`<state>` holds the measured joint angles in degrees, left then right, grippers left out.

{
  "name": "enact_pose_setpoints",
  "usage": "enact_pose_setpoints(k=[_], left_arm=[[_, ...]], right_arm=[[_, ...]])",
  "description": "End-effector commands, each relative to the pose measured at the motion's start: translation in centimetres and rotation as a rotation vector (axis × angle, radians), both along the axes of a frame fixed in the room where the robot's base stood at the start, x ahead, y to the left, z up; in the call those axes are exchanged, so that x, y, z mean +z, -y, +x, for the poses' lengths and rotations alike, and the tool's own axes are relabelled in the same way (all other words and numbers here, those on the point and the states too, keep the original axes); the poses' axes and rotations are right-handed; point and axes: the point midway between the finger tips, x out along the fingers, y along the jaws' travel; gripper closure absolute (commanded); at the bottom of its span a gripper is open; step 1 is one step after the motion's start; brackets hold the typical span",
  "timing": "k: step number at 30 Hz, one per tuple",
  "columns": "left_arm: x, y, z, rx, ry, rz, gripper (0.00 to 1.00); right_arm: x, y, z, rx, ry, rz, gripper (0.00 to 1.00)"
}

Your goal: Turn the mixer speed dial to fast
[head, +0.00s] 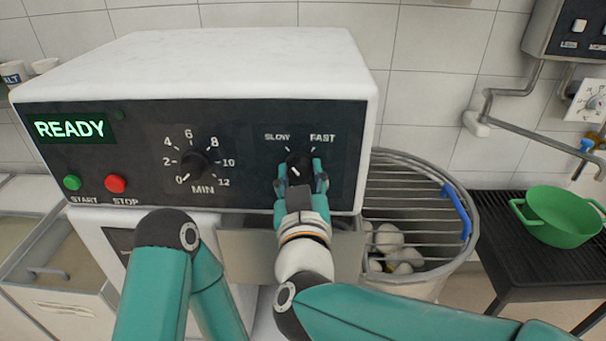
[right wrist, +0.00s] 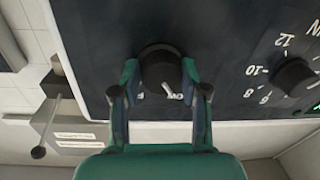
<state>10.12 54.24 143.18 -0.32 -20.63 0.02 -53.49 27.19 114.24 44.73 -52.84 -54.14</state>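The mixer speed dial (head: 299,161) is a round black knob under the SLOW and FAST labels on the mixer's dark panel. A white mark shows low on its face in the head view; its exact setting is hard to read. My right gripper (head: 300,178) reaches up to it with one finger on each side, closed against its edges as far as I can see. In the right wrist view the dial (right wrist: 160,66) sits between the teal fingertips (right wrist: 160,80). My left gripper is out of view; only part of my left arm shows.
The minute dial (head: 193,164), red stop button (head: 116,183) and green start button (head: 71,183) lie left on the same panel. The display (head: 70,128) reads READY. A wire-guarded bowl (head: 440,205) stands at right, and a green pot (head: 560,222) stands beyond it.

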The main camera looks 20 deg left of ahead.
Motion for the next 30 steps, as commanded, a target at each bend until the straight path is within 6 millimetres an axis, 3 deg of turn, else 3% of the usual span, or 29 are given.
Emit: enact_pose_setpoints(k=[1, 3, 17, 30], left_arm=[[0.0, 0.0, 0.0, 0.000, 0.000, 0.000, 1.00], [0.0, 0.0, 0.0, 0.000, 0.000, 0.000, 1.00], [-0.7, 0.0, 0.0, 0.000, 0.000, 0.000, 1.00], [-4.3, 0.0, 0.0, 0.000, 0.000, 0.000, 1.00]], right_arm=[[0.0, 0.0, 0.0, 0.001, 0.001, 0.000, 0.82], [0.0, 0.0, 0.0, 0.001, 0.001, 0.000, 0.92], [0.0, 0.2, 0.1, -0.005, -0.010, 0.051, 0.92], [-0.3, 0.2, 0.1, -0.003, -0.092, 0.350, 0.92]])
